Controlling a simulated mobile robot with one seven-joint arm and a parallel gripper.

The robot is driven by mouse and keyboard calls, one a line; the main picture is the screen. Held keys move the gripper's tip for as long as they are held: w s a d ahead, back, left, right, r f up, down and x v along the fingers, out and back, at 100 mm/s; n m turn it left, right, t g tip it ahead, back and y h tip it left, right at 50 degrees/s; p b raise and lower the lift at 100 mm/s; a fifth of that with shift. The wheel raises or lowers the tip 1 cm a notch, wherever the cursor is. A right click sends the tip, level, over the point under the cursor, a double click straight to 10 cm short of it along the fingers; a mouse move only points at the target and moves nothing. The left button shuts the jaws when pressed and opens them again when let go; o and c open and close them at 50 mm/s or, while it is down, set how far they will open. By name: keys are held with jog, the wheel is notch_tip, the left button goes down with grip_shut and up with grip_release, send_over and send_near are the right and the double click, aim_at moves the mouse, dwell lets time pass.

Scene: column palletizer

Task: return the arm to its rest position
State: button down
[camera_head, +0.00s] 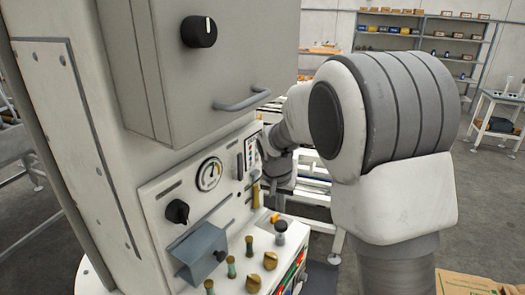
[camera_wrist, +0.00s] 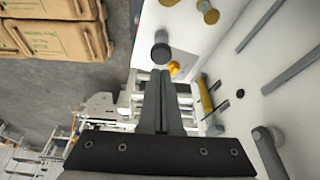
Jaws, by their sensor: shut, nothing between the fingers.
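My arm fills the right half of the head view, with its big grey and white joint in front of the control panel (camera_head: 205,205). In the wrist view my gripper (camera_wrist: 160,74) has its two dark fingers together, with nothing held between them. The fingertips point toward a dark round-capped knob (camera_wrist: 161,52) on the panel side, and appear just short of it; whether they touch it I cannot tell. In the head view the fingers are hidden or too small to make out behind the panel edge and the arm.
The machine cabinet (camera_head: 205,70) stands close on the left, with a handle (camera_head: 243,100), a gauge (camera_head: 209,174) and several protruding knobs. In the wrist view stacked brown bags (camera_wrist: 60,38) lie at upper left, with bare floor (camera_wrist: 85,80) beside them. Shelves (camera_head: 425,45) stand far back.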

jog(key=s+d+r, duration=0.3)
jog(key=s+r, duration=0.4)
jog(key=r, duration=0.1)
jog(key=s+d+r+n+t, duration=0.1)
jog(key=s+r+n, duration=0.1)
jog(key=s, duration=0.9)
jog(key=s+d+r+n+t+y, duration=0.1)
jog(key=s+r+n, duration=0.1)
jog(key=s, duration=0.8)
jog(key=shift+s+d+r, duration=0.4)
jog(key=shift+r, duration=0.15)
jog(key=c, duration=1.5)
grip_release()
jog(key=shift+c, duration=0.2)
